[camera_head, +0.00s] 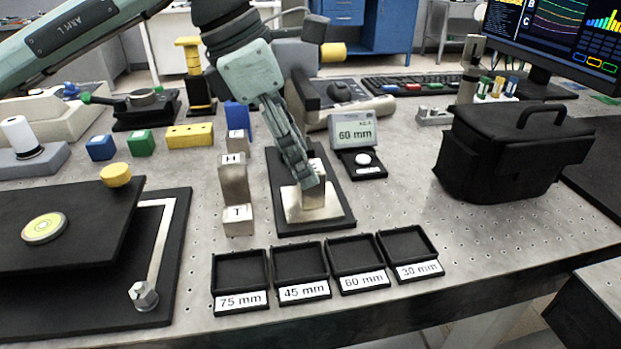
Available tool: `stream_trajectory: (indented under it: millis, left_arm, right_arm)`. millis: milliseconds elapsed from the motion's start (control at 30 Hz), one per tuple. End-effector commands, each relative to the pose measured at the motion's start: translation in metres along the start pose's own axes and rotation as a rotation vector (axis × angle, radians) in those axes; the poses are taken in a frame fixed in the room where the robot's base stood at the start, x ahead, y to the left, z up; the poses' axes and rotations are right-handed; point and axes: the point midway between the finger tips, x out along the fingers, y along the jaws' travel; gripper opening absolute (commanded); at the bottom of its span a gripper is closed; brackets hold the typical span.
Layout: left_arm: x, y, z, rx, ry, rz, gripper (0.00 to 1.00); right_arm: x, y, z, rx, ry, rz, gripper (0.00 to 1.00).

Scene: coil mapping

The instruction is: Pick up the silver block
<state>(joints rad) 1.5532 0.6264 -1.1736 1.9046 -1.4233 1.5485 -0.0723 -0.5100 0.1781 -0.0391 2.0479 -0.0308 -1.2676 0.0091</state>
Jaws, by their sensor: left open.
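My left gripper (305,176) reaches down from the top over a black plate (284,225) in the middle of the table. Its fingers are open and reach beside a silver block (314,197), which stands on a pale metal pad (323,214) on that plate. The fingers hide part of this block, and I cannot tell whether they touch it. To the left are more silver blocks: one marked H (234,180), one marked T (238,221), and another behind them (237,143). My right gripper is not in view.
A small display (354,131) reads 60 mm. Several black trays, labelled 75 mm (240,270), 45 mm (300,265), 60 mm (358,258) and 30 mm (408,246), line the front edge. A black case (505,160) stands right. The table between trays and case is clear.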

Motion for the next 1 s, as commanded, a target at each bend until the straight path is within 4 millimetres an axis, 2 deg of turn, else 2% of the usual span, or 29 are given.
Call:
stream_trajectory:
  millis: [233, 533, 1000]
  left_arm:
    - [0.035, -0.004, -0.002, 0.000, 0.000, -0.002, 0.59]
    - [0.041, -0.004, -0.003, 0.000, 0.000, -0.001, 0.59]
    - [0.041, -0.004, -0.003, -0.001, 0.000, 0.000, 0.01]
  right_arm:
    - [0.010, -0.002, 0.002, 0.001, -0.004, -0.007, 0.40]
    - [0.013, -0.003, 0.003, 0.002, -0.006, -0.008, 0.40]
    - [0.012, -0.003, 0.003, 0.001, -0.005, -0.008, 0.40]
